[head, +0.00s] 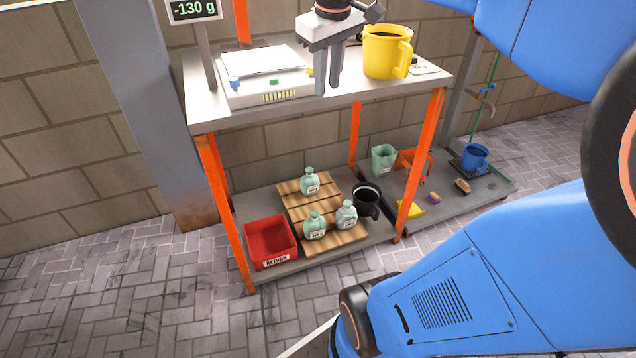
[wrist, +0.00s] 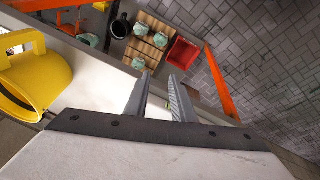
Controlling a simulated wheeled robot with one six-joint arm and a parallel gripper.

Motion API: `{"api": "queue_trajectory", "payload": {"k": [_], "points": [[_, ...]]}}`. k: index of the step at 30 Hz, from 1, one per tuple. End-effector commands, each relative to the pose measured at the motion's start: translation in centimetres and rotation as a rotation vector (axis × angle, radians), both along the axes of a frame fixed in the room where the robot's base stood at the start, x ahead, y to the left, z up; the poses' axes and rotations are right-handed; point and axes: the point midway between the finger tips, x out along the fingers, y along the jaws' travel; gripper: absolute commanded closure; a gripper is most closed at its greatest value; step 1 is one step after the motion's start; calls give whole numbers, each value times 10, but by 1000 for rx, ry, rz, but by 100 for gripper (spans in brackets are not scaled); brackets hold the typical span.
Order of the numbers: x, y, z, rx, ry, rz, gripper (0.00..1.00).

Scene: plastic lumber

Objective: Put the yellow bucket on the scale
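The yellow bucket (head: 387,58) stands upright on the right part of the upper shelf, its handle side to the right; its inside looks dark. In the wrist view the bucket (wrist: 45,75) is at the left edge, beside my fingers and not between them. The scale (head: 290,93) is on the left part of the same shelf, with an empty-looking white plate (head: 262,60). Its display (head: 193,9) reads -130 g. My gripper (head: 328,90) points down between scale and bucket, over the scale's right end in the picture. Its fingers (wrist: 157,85) are apart with nothing between them.
The upper shelf (head: 420,88) has orange posts (head: 418,165). Small coloured pieces sit along the scale's front. Below are a red bin (head: 270,243), several labelled bottles on a wooden pallet (head: 325,205), and a black jug (head: 367,203). A blue bucket (head: 475,157) stands further right.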

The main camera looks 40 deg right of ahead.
Motion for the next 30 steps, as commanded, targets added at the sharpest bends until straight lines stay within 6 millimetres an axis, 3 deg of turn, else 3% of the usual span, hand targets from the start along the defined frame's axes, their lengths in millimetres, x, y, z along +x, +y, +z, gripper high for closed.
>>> {"api": "queue_trajectory", "payload": {"k": [3, 9, 16, 19, 20, 30], "points": [[-29, 35, -32, 20, -44, -5, 77], [-76, 81, -92, 67, -114, -25, 77], [-119, 110, -152, 120, -170, -48, 77], [-128, 116, -165, 134, -182, -54, 75], [-129, 117, -167, 136, -186, -56, 68], [-132, 118, -172, 141, -188, -59, 67]]}}
